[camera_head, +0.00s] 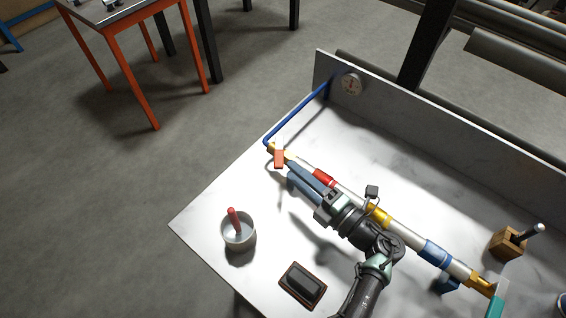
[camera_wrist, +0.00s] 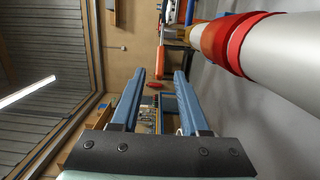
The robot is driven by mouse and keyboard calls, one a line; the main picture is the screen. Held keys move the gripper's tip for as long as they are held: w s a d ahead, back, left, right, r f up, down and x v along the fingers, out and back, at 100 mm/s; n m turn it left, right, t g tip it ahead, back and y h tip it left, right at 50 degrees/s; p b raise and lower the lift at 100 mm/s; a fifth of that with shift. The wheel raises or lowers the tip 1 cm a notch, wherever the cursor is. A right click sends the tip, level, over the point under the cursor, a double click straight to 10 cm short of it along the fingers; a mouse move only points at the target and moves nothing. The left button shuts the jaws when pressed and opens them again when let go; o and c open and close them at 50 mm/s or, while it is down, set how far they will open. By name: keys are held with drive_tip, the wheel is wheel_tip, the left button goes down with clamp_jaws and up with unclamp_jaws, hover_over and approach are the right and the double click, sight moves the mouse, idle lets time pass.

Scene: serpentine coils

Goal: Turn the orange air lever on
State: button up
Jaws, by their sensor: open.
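The orange air lever (camera_head: 279,157) is at the far left end of a banded pipe (camera_head: 347,192), by a brass fitting where a blue hose (camera_head: 297,116) joins. The lever has a pale upper part and lies across the line of the pipe. My gripper (camera_head: 291,174) is just short of the lever, beside the pipe, with its blue fingers pointing towards it. I cannot tell from the head view whether a finger touches the lever.
A teal lever (camera_head: 496,302) is at the pipe's near right end. A gauge (camera_head: 352,84) is on the upright back panel. A cup with a red-handled tool (camera_head: 239,235), a dark framed block (camera_head: 302,285) and a wooden holder (camera_head: 507,244) stand on the bench (camera_head: 200,222).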

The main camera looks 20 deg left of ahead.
drive_tip(key=b+v, duration=0.1)
drive_tip(key=v, duration=0.6)
drive_tip(key=shift+o, duration=0.3)
drive_tip(key=shift+o, duration=0.7)
drive_tip(key=shift+a+r, duration=0.1)
wheel_tip(320, 180, up, 11)
drive_tip(key=m+t+h+p, duration=0.3)
drive_tip(key=m+t+h, duration=0.2)
drive_tip(key=m+t, duration=0.8)
hover_over(278, 168)
drive_tip(key=s+d, duration=0.1)
drive_tip(key=d, duration=0.3)
drive_tip(key=m+g, duration=0.2)
drive_tip(key=s+f+m+h, duration=0.1)
drive_tip(key=f+m, duration=0.2)
drive_tip(key=m, duration=0.1)
drive_tip(key=s+a+f+m+g+h, duration=0.1)
drive_tip(key=f+m+h, duration=0.1)
drive_tip(key=f+m, duration=0.2)
drive_tip(key=s+a+f+m+g+h, duration=0.1)
drive_tip(key=s+f+m+h, duration=0.1)
drive_tip(key=f+m, duration=0.2)
drive_tip(key=x, duration=0.7)
drive_tip(key=shift+w+a+p, duration=0.15)
drive_tip(key=shift+w+p, duration=0.15)
drive_tip(key=shift+p, duration=0.1)
